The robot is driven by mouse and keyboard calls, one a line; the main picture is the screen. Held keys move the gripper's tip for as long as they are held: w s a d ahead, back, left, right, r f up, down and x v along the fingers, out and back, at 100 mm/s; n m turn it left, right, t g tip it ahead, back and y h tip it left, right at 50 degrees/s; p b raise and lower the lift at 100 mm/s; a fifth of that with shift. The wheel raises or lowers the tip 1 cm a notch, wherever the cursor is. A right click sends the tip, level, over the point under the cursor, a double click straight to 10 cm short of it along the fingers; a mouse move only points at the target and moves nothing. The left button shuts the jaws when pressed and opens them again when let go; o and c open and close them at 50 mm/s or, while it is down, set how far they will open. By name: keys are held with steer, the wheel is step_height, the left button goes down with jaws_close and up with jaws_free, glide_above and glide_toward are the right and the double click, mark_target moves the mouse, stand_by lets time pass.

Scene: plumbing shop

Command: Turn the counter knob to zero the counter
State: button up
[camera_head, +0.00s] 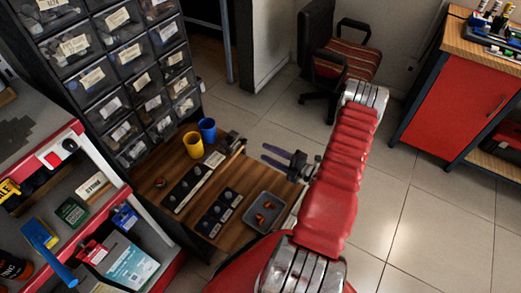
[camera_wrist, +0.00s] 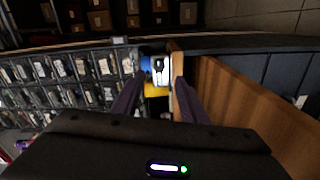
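A small dark grey device (camera_head: 232,140), likely the counter, stands at the back right edge of the wooden table; its knob is too small to make out. In the wrist view a small pale and black device (camera_wrist: 160,70), likely the same one, sits ahead between the fingers. My gripper (camera_head: 264,153) is right of the device, beyond the table edge, with its fingers pointing left towards it and a clear gap between. In the wrist view the two dark fingers of my gripper (camera_wrist: 157,97) are apart, with nothing held between them.
A blue cup (camera_head: 207,130) and a yellow cup (camera_head: 193,145) stand left of the device. The wooden table (camera_head: 167,203) also bears dark panels with buttons (camera_head: 219,212) and a grey tray (camera_head: 263,212) with orange-red pieces. A drawer rack (camera_head: 130,75) rises behind. Open floor lies right.

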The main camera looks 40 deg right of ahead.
steer(key=v, duration=0.5)
stand_by(0.7)
